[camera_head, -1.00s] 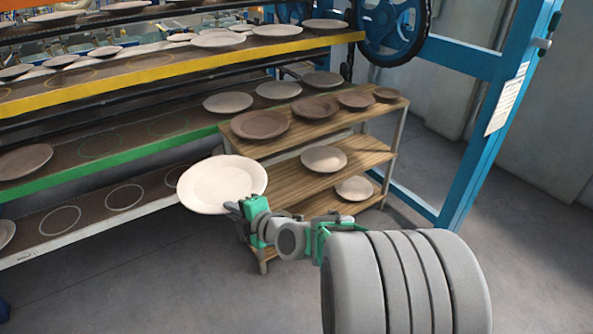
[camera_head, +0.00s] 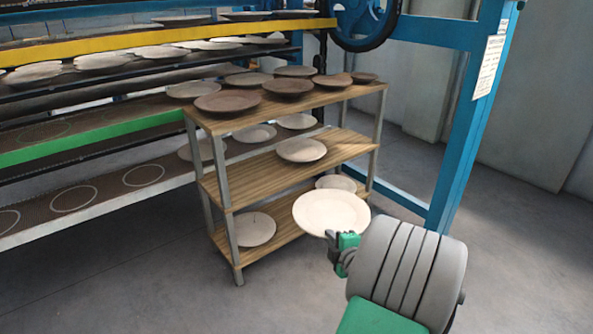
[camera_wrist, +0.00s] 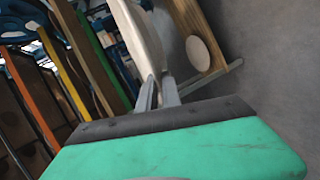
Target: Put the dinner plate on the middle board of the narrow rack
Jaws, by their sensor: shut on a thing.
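The pale cream dinner plate (camera_head: 331,212) is held roughly level in front of the narrow rack's right side in the head view. It overlaps part of the bottom board in the picture. My gripper (camera_head: 333,238) is shut on its near rim. In the wrist view the plate (camera_wrist: 142,38) shows edge-on between the fingers (camera_wrist: 160,92). The narrow wooden rack (camera_head: 228,188) has three boards on grey metal posts. Its middle board (camera_head: 250,178) carries one plate (camera_head: 301,150) toward the right; the left part of that board is bare.
The top board (camera_head: 325,92) holds several brown and grey plates. The bottom board (camera_head: 275,236) holds a plate (camera_head: 249,229) at left and another (camera_head: 336,183) at right. The large dryer with green-edged (camera_head: 90,138) shelves stands left and behind. A blue post (camera_head: 465,140) is at right.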

